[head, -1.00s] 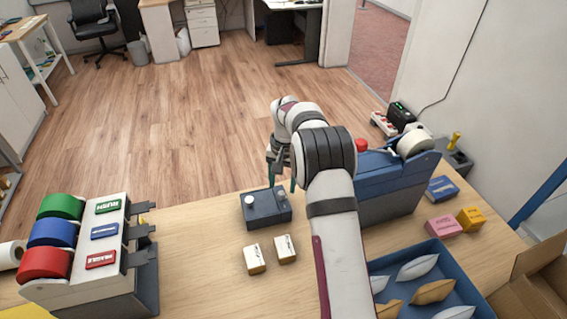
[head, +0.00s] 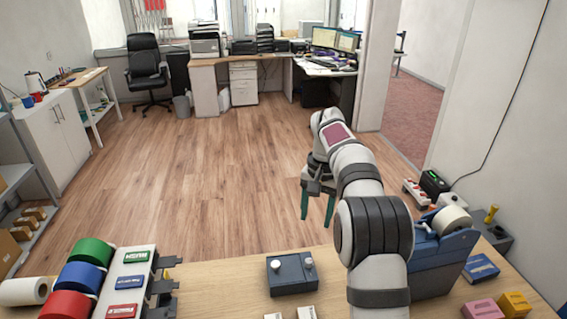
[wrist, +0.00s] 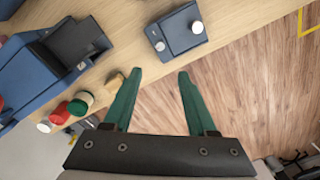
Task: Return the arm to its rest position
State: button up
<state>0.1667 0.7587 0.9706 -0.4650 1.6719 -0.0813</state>
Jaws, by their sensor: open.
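My gripper (head: 317,205) is raised in the head view, above and beyond the far edge of the counter. Its two green fingers point down, apart and with nothing between them. In the wrist view the open fingers (wrist: 156,88) show with wood floor between and beyond them. My arm reaches up from the counter's right half. The counter (head: 220,290) is wooden.
A dark box with white knobs (head: 291,275) stands near the counter's far edge, left of my arm. A blue tape dispenser (head: 440,255) stands at right, partly behind my arm. A rack of coloured tape rolls (head: 130,285) stands at left. Open floor lies beyond.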

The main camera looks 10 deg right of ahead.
jog(key=s+a+r, duration=0.3)
jog(key=s, duration=0.5)
jog(key=s+a+r, duration=0.3)
jog(key=s+a, duration=0.1)
jog(key=s, duration=0.4)
jog(key=s+a+f, duration=0.2)
jog(key=s+f, duration=0.1)
jog(key=s, duration=0.8)
jog(key=s+a+f+n+y, duration=0.1)
jog(key=s+a+f, duration=0.1)
jog(key=s, duration=0.9)
jog(key=shift+f+g, duration=0.3)
jog(key=shift+f, duration=0.2)
